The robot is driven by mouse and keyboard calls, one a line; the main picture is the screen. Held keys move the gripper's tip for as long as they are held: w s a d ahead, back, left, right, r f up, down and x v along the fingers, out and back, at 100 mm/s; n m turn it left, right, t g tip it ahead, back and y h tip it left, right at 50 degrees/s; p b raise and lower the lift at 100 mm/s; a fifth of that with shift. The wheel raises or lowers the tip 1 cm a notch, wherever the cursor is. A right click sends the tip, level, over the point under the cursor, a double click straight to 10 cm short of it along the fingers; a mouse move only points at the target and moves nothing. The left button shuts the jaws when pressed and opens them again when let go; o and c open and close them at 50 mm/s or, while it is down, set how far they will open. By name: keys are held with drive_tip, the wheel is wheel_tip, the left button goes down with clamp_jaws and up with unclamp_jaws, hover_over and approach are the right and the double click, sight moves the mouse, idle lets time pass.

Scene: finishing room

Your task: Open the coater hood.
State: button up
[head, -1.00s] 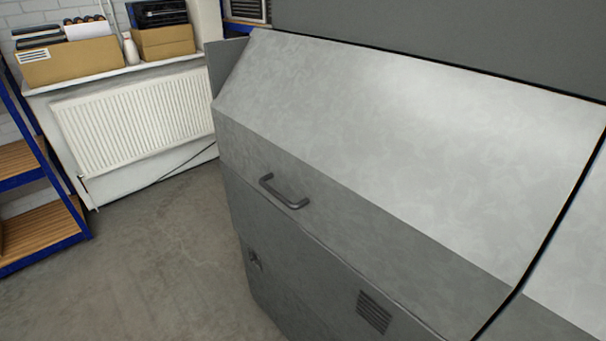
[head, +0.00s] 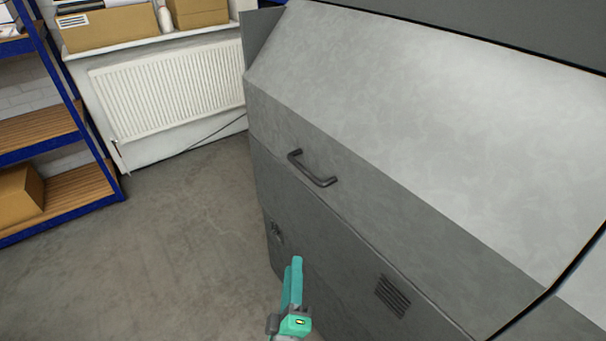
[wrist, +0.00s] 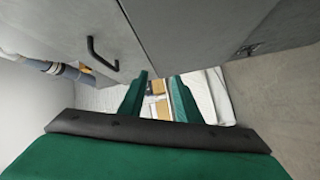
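The coater hood (head: 430,110) is a large grey sloped metal cover on the machine, and it is closed. Its dark bar handle (head: 312,170) sits on the front face near the lower left edge. The handle also shows in the wrist view (wrist: 101,56), left of the fingers. My teal gripper (head: 294,277) is in front of the machine, below the handle in the head view and apart from it. In the wrist view my gripper (wrist: 160,85) has its two green fingers spread with nothing between them.
The lower cabinet has a vent grille (head: 393,296) and a small latch-like fitting (head: 277,233). A blue shelf rack (head: 60,130) stands at the left, and a white radiator (head: 168,90) is on the back wall. The concrete floor (head: 150,260) between them is clear.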

sight(302, 166)
drive_tip(key=w+r+n+t+h, duration=0.1)
drive_tip(key=w+r+n, duration=0.1)
drive_tip(key=w+r, duration=0.4)
drive_tip(key=w+r+n+h, duration=0.1)
drive_tip(key=w+r+n, duration=0.25)
drive_tip(key=r, duration=0.45)
drive_tip(key=shift+m, duration=0.45)
drive_tip(key=shift+w+d+r, duration=0.25)
drive_tip(key=shift+w+d, duration=0.1)
drive_tip(key=shift+w, duration=1.4)
drive_tip(key=shift+w+d+r, duration=0.25)
drive_tip(key=shift+w+d, duration=0.15)
drive_tip(key=shift+w, duration=1.3)
drive_tip(key=shift+w+d+r, duration=0.25)
drive_tip(key=shift+w+d, duration=0.1)
drive_tip(key=shift+w, duration=1.4)
drive_tip(key=shift+w, duration=0.1)
clamp_jaws()
